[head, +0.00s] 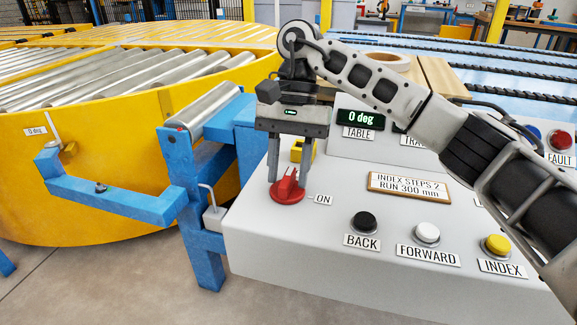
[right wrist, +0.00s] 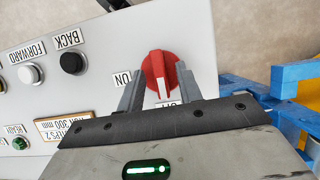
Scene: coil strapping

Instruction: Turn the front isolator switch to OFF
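The isolator switch (head: 287,190) is a red round knob with a raised handle at the front left of the grey control panel. It also shows in the right wrist view (right wrist: 158,72), where the white mark on its handle points toward the partly covered OFF label (right wrist: 167,104). The ON label (head: 323,200) is to the side of the knob. My right gripper (head: 288,183) comes down over the knob with its fingers spread, one on each side of the handle. In the wrist view gaps show between the fingers and the handle. My left gripper is not in view.
BACK (head: 365,223), FORWARD (head: 427,233) and INDEX (head: 496,245) buttons line the panel front. A display (head: 360,119) reads 0 deg. A blue frame (head: 202,190) and yellow roller turntable (head: 90,190) stand at left. My right arm crosses above the panel's right side.

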